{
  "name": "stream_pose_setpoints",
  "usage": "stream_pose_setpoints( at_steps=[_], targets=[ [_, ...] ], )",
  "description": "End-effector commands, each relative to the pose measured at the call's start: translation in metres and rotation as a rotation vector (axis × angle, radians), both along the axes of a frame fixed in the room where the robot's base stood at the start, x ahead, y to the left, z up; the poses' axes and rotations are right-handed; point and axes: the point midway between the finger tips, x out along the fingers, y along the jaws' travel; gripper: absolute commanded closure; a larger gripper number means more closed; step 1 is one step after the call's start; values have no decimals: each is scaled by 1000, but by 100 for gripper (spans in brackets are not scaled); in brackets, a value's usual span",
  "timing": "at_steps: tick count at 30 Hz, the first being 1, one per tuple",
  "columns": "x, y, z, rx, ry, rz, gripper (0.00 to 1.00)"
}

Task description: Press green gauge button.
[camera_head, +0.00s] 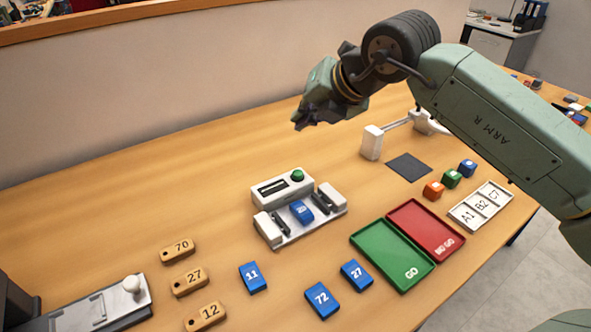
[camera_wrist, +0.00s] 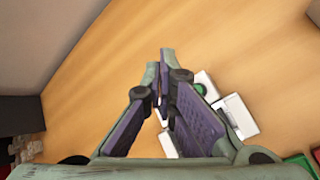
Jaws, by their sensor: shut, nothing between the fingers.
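The green gauge button (camera_head: 297,175) sits on top of the white gauge box (camera_head: 272,192) in the middle of the table. In the wrist view the green button (camera_wrist: 200,89) shows just right of the fingers, partly covered by them. A blue block (camera_head: 301,211) rests in the white fixture (camera_head: 331,199) in front of the gauge box. My gripper (camera_head: 303,117) is above the table, higher than the button and apart from it. In the wrist view its fingers (camera_wrist: 165,75) come together at the tips, with nothing between them.
A green GO tray (camera_head: 388,262) and a red NO GO tray (camera_head: 430,226) lie right of the fixture. Numbered blue blocks (camera_head: 253,277) and wooden tags (camera_head: 189,281) lie in front. A white-headed device (camera_head: 371,143) stands behind. The table left of the gauge is clear.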

Motion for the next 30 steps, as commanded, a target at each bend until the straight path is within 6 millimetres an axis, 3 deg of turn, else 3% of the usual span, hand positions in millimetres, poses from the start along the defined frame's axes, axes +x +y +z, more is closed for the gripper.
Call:
stream_pose_setpoints(
  at_steps=[8,22,30],
  targets=[
    [0,0,-10,0,0,0,100],
    [0,1,-75,0,-1,1,100],
    [0,0,-89,-1,0,1,100]
  ],
)
